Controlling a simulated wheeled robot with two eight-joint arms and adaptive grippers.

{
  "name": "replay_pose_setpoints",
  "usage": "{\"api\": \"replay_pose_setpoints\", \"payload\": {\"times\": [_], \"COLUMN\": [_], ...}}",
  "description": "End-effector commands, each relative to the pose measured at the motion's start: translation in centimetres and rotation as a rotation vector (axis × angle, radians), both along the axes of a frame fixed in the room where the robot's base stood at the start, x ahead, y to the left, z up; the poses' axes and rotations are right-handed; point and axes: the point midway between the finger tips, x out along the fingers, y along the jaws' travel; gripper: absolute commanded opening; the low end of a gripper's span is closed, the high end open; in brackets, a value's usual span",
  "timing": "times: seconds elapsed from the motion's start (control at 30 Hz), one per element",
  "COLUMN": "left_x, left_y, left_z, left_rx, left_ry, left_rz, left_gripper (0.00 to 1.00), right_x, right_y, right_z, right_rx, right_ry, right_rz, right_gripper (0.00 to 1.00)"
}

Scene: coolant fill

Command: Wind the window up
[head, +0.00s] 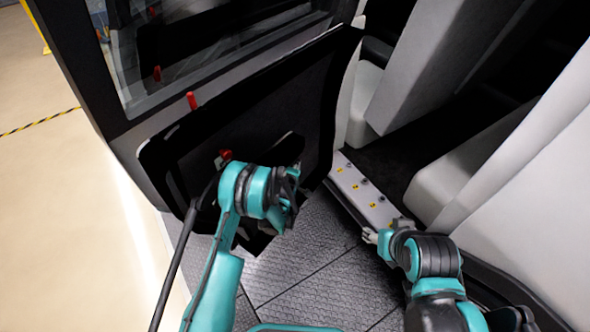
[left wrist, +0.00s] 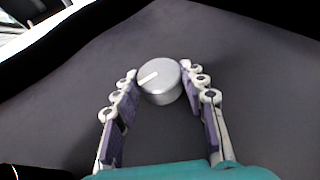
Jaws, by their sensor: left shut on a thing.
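The window (head: 215,45) is the glass pane in the upper part of the vehicle door, whose dark inner panel (head: 318,85) faces me. A round silver knob (left wrist: 160,80) with a white pointer line sits on the dark panel in the left wrist view. The pointer line slants up to the right. My left gripper (left wrist: 163,84) has one purple-padded finger on each side of the knob and is shut on it. In the head view my left gripper (head: 291,192) is against the door panel and hides the knob. My right gripper (head: 371,236) is by the sill; its fingers are too small to judge.
A red peg (head: 192,100) stands on the door's top edge, and a red part (head: 225,155) is lower on the panel. A pale sill strip (head: 362,190) with yellow labels runs beside the grey seats (head: 490,165). The ribbed floor (head: 310,260) is clear.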

Motion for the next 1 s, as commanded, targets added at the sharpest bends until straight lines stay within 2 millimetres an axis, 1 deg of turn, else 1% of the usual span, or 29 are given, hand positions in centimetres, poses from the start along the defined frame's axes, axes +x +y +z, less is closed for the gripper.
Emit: {"api": "replay_pose_setpoints", "payload": {"times": [0.13,0.33,0.87,0.9,0.93,0.97,1.0], "left_x": [-0.05,-0.06,-0.05,-0.05,-0.05,-0.05,-0.05], "left_y": [0.08,0.06,0.03,0.03,0.03,0.03,0.04], "left_z": [-0.19,-0.22,-0.24,-0.24,-0.24,-0.24,-0.22], "left_rx": [-0.04,-0.069,-0.08,-0.08,-0.079,-0.079,-0.079], "left_ry": [-0.061,-0.109,-0.124,-0.124,-0.124,-0.125,-0.125], "left_rz": [0.001,0.0,0.0,0.0,0.0,0.0,0.0], "left_gripper": [0.13,0.13,0.13,0.52,0.6,0.63,0.63], "right_x": [0.0,0.0,0.0,0.0,0.0,0.01,0.01], "right_y": [0.0,0.0,0.0,0.0,0.0,0.0,0.0], "right_z": [0.0,0.0,-0.01,-0.01,-0.01,-0.01,-0.01], "right_rx": [0.0,0.0,0.0,0.0,0.0,0.0,0.0], "right_ry": [0.0,0.0,0.0,0.0,0.0,0.0,0.0], "right_rz": [0.0,0.0,0.0,0.0,0.0,0.0,0.0], "right_gripper": [0.52,0.52,0.52,0.52,0.52,0.52,0.52]}}
